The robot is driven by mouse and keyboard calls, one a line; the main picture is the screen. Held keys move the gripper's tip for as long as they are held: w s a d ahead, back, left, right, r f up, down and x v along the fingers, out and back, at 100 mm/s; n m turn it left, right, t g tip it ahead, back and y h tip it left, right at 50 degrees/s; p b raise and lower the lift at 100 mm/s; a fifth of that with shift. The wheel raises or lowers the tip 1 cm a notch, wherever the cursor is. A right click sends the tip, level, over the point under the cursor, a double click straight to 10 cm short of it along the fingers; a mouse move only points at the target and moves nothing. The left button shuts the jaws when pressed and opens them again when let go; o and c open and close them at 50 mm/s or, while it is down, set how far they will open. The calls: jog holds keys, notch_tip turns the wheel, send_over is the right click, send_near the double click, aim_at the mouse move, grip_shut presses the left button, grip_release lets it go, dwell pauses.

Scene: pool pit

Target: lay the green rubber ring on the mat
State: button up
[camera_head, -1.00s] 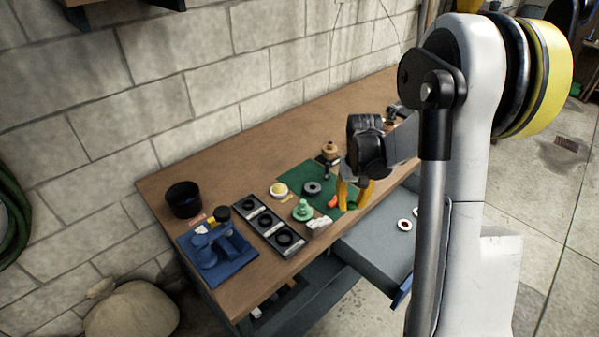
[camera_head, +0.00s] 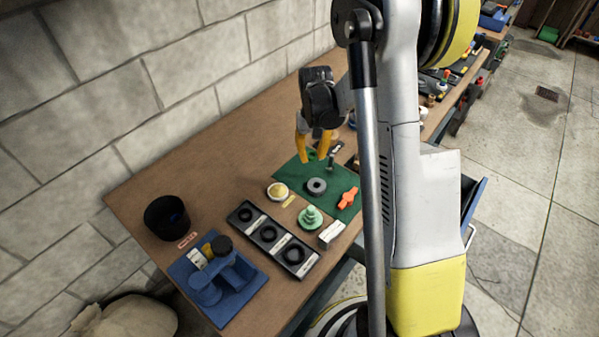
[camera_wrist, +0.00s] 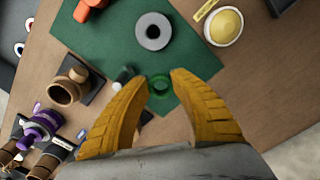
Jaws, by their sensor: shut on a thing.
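My gripper (camera_head: 311,157) has yellow-orange fingers pointing down near the back edge of the green mat (camera_head: 290,172). In the wrist view, a small green ring (camera_wrist: 160,87) sits between the fingertips, held by them; the mat (camera_wrist: 100,40) shows behind it. A gap between ring and mat is hard to judge. In the head view the ring is too small to make out clearly. A thick grey ring (camera_head: 316,186) and an orange piece (camera_head: 348,198) lie on the mat.
Left of the mat are a yellow-topped round dish (camera_head: 277,192), a green stepped piece (camera_head: 310,217) and a black tray with dark rings (camera_head: 270,238). A black cup (camera_head: 166,217) and a blue stand (camera_head: 215,280) are farther left. A brown pot (camera_wrist: 67,88) stands beside the mat.

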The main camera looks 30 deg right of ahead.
send_over(297, 174)
notch_tip(297, 174, down, 3)
jog(key=shift+a+b, duration=0.15)
jog(key=shift+b, duration=0.25)
jog(key=shift+f+b, duration=0.6)
jog(key=shift+f, duration=1.35)
jog(key=shift+f, duration=0.2)
jog(key=o, duration=0.7)
jog(key=shift+r, duration=0.1)
